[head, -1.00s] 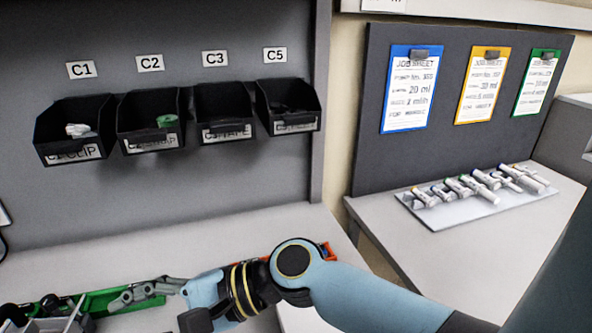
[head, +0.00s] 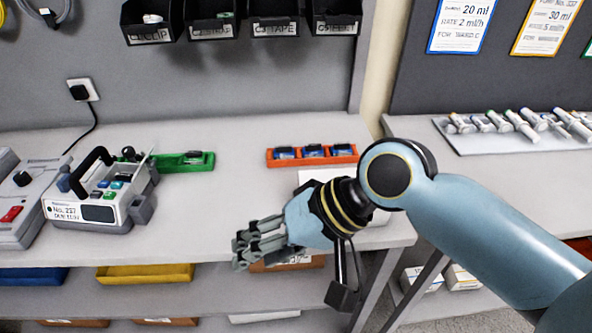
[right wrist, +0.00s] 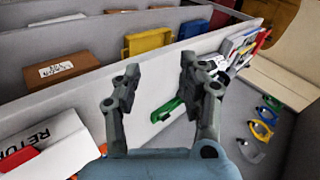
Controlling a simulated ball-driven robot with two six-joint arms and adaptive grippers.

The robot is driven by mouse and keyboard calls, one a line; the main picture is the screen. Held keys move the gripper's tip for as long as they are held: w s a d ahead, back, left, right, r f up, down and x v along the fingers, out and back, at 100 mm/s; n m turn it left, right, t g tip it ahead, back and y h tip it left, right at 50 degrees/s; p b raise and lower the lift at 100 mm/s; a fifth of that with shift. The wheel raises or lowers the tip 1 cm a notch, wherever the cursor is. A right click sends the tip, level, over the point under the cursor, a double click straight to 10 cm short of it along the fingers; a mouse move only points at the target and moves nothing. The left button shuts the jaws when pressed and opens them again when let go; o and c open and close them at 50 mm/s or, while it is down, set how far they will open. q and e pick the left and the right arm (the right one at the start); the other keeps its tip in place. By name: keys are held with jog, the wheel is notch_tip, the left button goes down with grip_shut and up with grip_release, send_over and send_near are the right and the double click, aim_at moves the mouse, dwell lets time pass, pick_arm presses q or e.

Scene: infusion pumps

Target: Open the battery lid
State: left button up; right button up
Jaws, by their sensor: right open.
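My left gripper is not in view.
A green tray (head: 200,162) lies behind the pump, and an orange tray (head: 342,158) with blue items lies right of it. Another grey device (head: 22,220) stands at the far left. A yellow bin (head: 145,275) sits under the bench.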

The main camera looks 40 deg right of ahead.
jog(key=shift+s+d+f+n+g+h, duration=0.2)
jog(key=shift+s+d+f+n+h, duration=0.1)
jog(key=shift+s+d+n+h, duration=0.35)
jog(key=shift+s+d+f+n+g+h, duration=0.3)
jog(key=shift+s+d+n, duration=0.2)
jog(key=shift+d, duration=0.3)
jog(key=s+d+f+m+g+h+b, duration=0.1)
jog(key=s+d+f+b, duration=0.4)
jog(key=f, duration=1.3)
jog(key=d+f+g+h+b, duration=0.15)
jog(key=f+b, duration=0.65)
jog(key=f, duration=1)
jog(key=s+d+f+n+h+b, duration=0.1)
jog(key=s+d+f+n+b, duration=0.1)
jog(key=s+f, duration=0.8)
jog(key=s+d+f+n+g+h+b, duration=0.1)
jog(key=s+d+f+n+h+b, duration=0.1)
jog(key=s+f, duration=0.8)
jog(key=shift+s+d+f+b, duration=0.25)
jog(key=shift+s+d+b, duration=0.2)
jog(key=shift+s+d, duration=0.45)
